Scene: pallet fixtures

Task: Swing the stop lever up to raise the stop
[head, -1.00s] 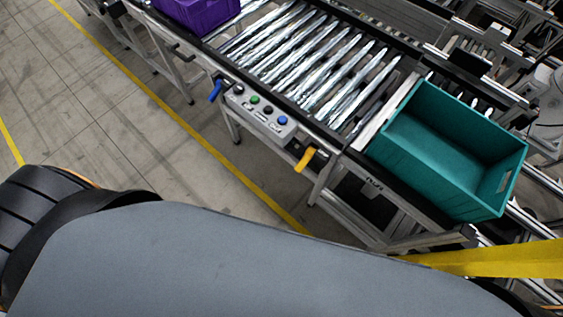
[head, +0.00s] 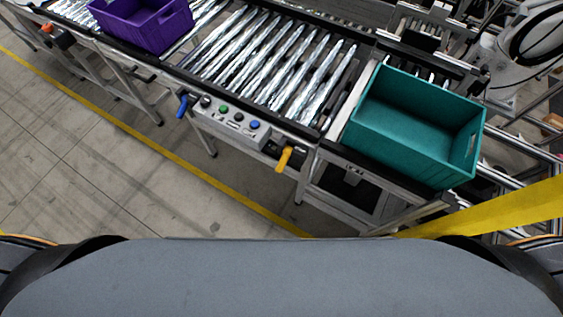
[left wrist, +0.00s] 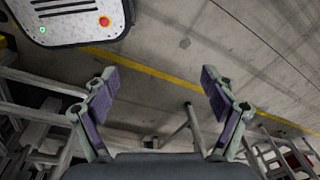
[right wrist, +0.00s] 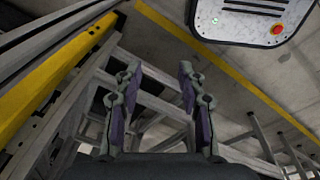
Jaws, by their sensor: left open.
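Two levers hang on the near side of the roller conveyor (head: 270,60) in the head view. One has a yellow handle (head: 285,158) pointing down, near the teal crate. The other has a blue handle (head: 182,106), also hanging down, left of the button box. I cannot tell from labels which is the stop lever. My left gripper (left wrist: 159,78) is open and empty, over bare floor in its wrist view. My right gripper (right wrist: 157,75) is open and empty, with metal framing beyond it. Neither gripper shows in the head view, and neither touches a lever.
A grey button box (head: 232,122) sits between the levers. A teal crate (head: 410,150) stands at the conveyor's right end, a purple crate (head: 150,35) on its left part. A yellow rail (head: 500,207) crosses at right. Floor in front of the conveyor is clear.

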